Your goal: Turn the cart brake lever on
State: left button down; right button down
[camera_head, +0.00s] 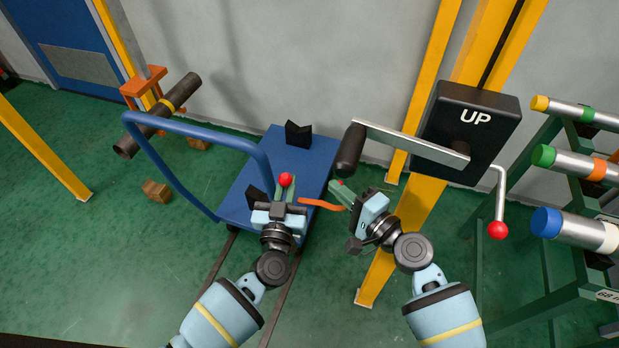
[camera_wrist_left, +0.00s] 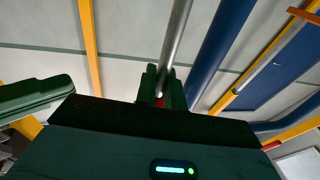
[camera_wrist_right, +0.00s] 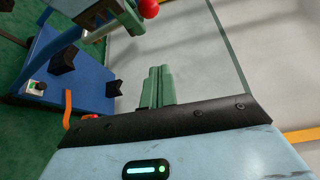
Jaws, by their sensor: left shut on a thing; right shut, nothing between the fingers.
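The blue cart (camera_head: 313,157) stands on rails, with its blue push handle at the left. A red ball knob (camera_head: 286,180) sits at my left gripper (camera_head: 284,192), which is shut on the lever. In the left wrist view a silver lever rod (camera_wrist_left: 177,40) runs up from between the fingers, with a little red at their base. In the right wrist view the red knob (camera_wrist_right: 150,8) and lever rod show beside my left gripper. My right gripper (camera_head: 337,190) is shut and empty, right of the cart. The lever's base is hidden.
An orange strip (camera_head: 320,204) lies between my grippers. A crank with a black grip (camera_head: 350,150) and a black UP box (camera_head: 485,105) hang close above my right gripper. A pipe rack (camera_head: 545,215) stands right. A dark pipe (camera_head: 180,92) rests on an orange vise at left.

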pick_arm(q)
jog(key=shift+f, duration=0.15)
pick_arm(e)
jog(key=x, duration=1)
jog(key=shift+s+a+r, duration=0.1)
jog(key=shift+s+a, duration=0.2)
jog(key=shift+s, duration=0.3)
jog(key=shift+s+a, duration=0.25)
jog(key=shift+s, duration=0.35)
jog(key=shift+s+a+r, duration=0.1)
jog(key=shift+s+a, duration=0.2)
jog(key=shift+s, duration=0.3)
jog(key=shift+s, duration=0.1)
